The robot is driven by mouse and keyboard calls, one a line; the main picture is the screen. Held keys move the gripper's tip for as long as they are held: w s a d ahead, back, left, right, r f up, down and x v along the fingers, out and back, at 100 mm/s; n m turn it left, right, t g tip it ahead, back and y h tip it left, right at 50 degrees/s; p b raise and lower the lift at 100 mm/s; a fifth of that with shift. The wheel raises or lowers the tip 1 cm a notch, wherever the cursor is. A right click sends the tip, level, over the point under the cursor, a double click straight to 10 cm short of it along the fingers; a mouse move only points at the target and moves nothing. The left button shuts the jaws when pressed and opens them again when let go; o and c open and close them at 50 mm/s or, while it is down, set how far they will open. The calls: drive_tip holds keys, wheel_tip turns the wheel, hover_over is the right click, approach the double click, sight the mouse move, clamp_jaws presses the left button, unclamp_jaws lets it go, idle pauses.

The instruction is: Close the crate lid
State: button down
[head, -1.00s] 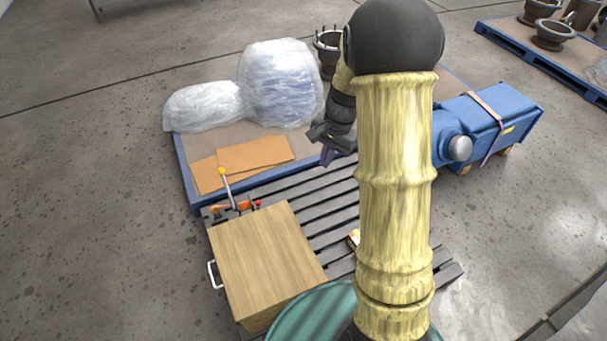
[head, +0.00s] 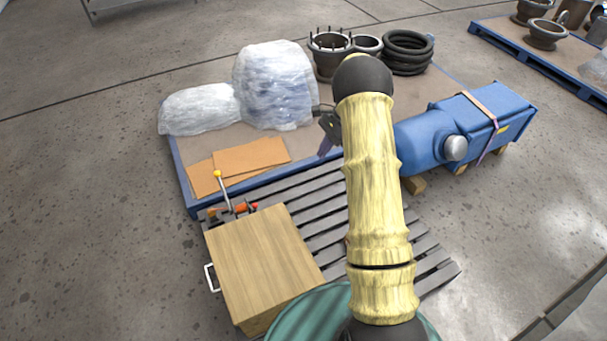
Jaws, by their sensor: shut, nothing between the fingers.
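The wooden crate (head: 258,323) stands on the dark slatted pallet at the lower left. Its lid (head: 262,258) looks flat and level on top, with no gap that I can see. A white handle (head: 211,277) is on the crate's left side. My gripper (head: 324,149) is up and to the right of the crate, well apart from it. My arm hides part of the gripper.
A lever with a yellow knob (head: 218,174) and orange clamp parts (head: 236,210) stand just behind the crate. Wrapped bundles (head: 274,85) and cardboard sheets (head: 250,157) lie on the blue pallet (head: 183,182). A blue machine (head: 485,112) is at right. A teal round surface (head: 310,318) adjoins the crate's front right.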

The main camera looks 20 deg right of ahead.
drive_tip(key=a+r+p+x, duration=0.1)
drive_tip(key=p+x, duration=0.4)
drive_tip(key=x, duration=0.7)
drive_tip(key=shift+s+a+f+p, duration=0.25)
drive_tip(key=shift+s+a+p, duration=0.05)
drive_tip(key=shift+a, duration=0.55)
